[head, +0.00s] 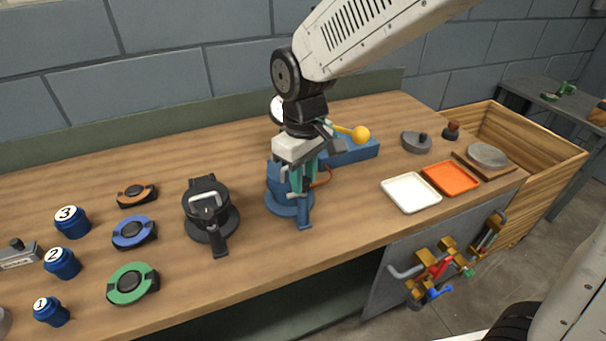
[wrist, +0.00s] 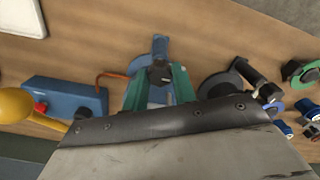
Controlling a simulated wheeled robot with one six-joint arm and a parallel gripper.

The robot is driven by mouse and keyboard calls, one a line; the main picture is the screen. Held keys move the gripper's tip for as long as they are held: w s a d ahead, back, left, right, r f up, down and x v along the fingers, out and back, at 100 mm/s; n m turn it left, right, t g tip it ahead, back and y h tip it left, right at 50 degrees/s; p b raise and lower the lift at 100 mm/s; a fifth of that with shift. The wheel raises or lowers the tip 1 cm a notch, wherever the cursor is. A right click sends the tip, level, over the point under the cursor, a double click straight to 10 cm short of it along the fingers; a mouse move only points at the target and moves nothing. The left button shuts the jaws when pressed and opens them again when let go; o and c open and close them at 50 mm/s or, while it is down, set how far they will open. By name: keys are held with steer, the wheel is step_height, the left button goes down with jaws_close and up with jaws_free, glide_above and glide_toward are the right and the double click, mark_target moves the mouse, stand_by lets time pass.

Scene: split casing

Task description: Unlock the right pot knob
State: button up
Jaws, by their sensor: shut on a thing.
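The right pot (head: 288,203) is blue, with a round base and a blue handle sticking out at the front. It stands at the middle of the bench, and its blue handle also shows in the wrist view (wrist: 159,46). My gripper (head: 300,182) is over it, pointing down. In the wrist view my gripper's teal fingers (wrist: 159,85) stand on both sides of a dark knob (wrist: 160,75) and are shut on it. My gripper and arm hide much of the pot's top. Whether the knob is turned cannot be told.
A black pot (head: 208,217) with a handle stands to the left. A blue box (head: 350,151) with a yellow ball lever (head: 361,134) is close behind on the right. White (head: 411,194) and orange (head: 450,178) trays lie right. Bare bench lies in front.

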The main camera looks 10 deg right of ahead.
mark_target(304, 180)
stand_by(0.5)
steer(key=o, duration=1)
step_height(304, 180, up, 8)
steer(key=shift+f, duration=0.1)
steer(key=s+d+r+m+t, duration=0.1)
steer(key=s+d+m, duration=0.7)
steer(key=s+d, duration=1.1)
steer(key=shift+s+d+m, duration=0.25)
steer(key=shift+d+m, duration=0.05)
steer(key=shift+d, duration=0.5)
